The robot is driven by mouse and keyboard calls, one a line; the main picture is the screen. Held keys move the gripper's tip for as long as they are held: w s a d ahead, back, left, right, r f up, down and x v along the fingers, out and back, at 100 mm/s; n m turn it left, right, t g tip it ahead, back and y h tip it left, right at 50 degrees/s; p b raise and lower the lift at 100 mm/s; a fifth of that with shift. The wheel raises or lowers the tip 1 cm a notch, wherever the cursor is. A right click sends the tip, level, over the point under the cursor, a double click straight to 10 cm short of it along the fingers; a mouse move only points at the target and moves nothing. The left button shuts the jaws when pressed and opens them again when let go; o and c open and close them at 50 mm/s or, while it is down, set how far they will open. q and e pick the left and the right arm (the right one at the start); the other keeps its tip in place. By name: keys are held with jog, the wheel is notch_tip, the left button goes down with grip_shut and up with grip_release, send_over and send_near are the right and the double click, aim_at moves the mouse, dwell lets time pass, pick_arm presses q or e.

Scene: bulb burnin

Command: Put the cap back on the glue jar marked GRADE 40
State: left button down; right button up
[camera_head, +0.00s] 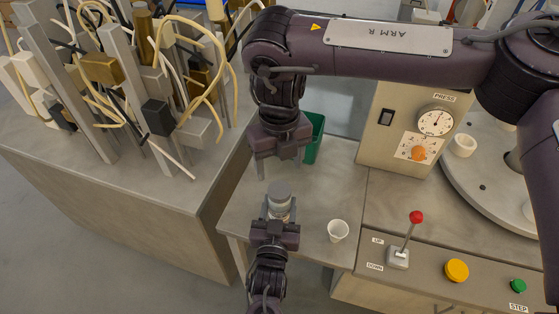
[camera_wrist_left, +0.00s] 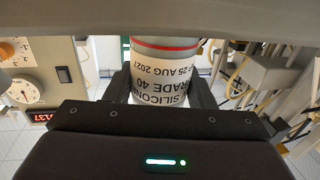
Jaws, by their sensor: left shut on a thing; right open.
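The glue jar (camera_head: 279,207) is pale, and a grey round top that looks like its cap (camera_head: 279,190) sits on it; I cannot tell how well it is seated. In the left wrist view the jar (camera_wrist_left: 165,88) shows a white label reading GRADE 40, upside down, and a red line. My left gripper (camera_head: 280,217) is shut around the jar's body, which stands upright; its fingers also show in the left wrist view (camera_wrist_left: 163,90). My right gripper (camera_head: 281,163) is open and empty, pointing down behind and above the jar.
A white cup (camera_head: 338,231) stands on the table right of the jar. A green bin (camera_head: 314,138) is behind. A control box (camera_head: 405,135), a red-knobbed lever (camera_head: 416,218), a yellow button (camera_head: 456,270) and a round turntable (camera_head: 465,190) are on the right. Cluttered fixtures (camera_head: 150,90) fill the left.

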aim_at(280, 189)
jog(key=shift+n, duration=0.4)
jog(key=shift+f, duration=4)
jog(key=shift+c, duration=0.4)
jog(key=c, duration=0.9)
jog(key=m, duration=0.8)
jog(key=shift+m, duration=0.3)
jog(key=o, duration=1.1)
jog(key=shift+o, duration=0.2)
